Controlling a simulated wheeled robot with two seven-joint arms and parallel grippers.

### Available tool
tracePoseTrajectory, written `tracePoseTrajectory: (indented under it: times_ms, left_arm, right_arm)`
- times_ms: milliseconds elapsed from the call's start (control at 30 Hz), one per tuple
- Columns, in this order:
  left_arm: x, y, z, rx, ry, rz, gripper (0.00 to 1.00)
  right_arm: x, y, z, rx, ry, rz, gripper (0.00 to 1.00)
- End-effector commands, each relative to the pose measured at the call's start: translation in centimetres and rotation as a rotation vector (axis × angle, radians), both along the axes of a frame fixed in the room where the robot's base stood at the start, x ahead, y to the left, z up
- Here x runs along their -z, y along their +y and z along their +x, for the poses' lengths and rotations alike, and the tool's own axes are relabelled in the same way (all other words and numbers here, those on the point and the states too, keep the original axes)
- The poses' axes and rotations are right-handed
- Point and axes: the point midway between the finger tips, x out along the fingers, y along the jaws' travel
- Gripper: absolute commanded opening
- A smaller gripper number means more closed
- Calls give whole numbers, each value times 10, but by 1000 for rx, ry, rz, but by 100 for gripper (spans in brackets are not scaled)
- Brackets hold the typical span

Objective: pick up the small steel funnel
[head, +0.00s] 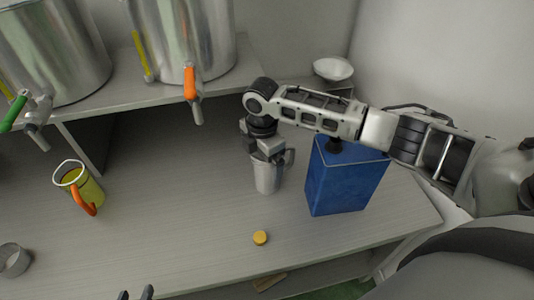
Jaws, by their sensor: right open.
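No piece shows a clear funnel shape with a spout. A small steel vessel (267,178) with a side handle stands upright on the bench near the middle; its top is partly hidden by my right gripper. My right gripper (266,157) is open and points down at the vessel's rim; I cannot tell whether it touches. A small grey metal round piece (14,261), open at the top, is at the far left; I cannot tell if it is the funnel. My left gripper (135,294) shows only two dark fingertips at the bottom edge, apart and empty.
A blue can (345,185) stands right of the steel vessel, below my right arm. A yellow-green jug (88,190) with orange handle is left. A yellow cap (260,238) lies near the front edge. Steel tanks (185,40) with taps stand behind, a pale dish (333,69) at the back.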

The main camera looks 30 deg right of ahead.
Motion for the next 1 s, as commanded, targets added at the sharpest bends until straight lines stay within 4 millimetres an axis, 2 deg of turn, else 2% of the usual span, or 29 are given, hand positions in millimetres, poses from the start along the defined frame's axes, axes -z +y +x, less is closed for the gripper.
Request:
tracePoseTrajectory:
  times_ms: [67,100,233,267,667,767,900,1000]
  left_arm:
    - [0,0,0,0,0,0,36]
    - [0,0,0,0,0,0,36]
    - [0,0,0,0,0,0,36]
    - [0,0,0,0,0,0,36]
    - [-1,0,0,0,-1,1,36]
    - [-2,0,0,0,-2,2,36]
    - [-5,0,0,0,-1,6,36]
    - [-6,1,-1,1,0,9,36]
  right_arm:
    - [0,0,0,0,0,0,100]
    - [0,0,0,0,0,0,94]
    - [0,0,0,0,0,1,58]
    - [0,0,0,0,0,1,53]
    - [-5,0,0,1,-1,1,53]
    - [-14,0,1,0,-1,2,53]
    - [-35,0,1,1,-3,1,53]
    - [-50,13,-7,-3,-3,3,53]
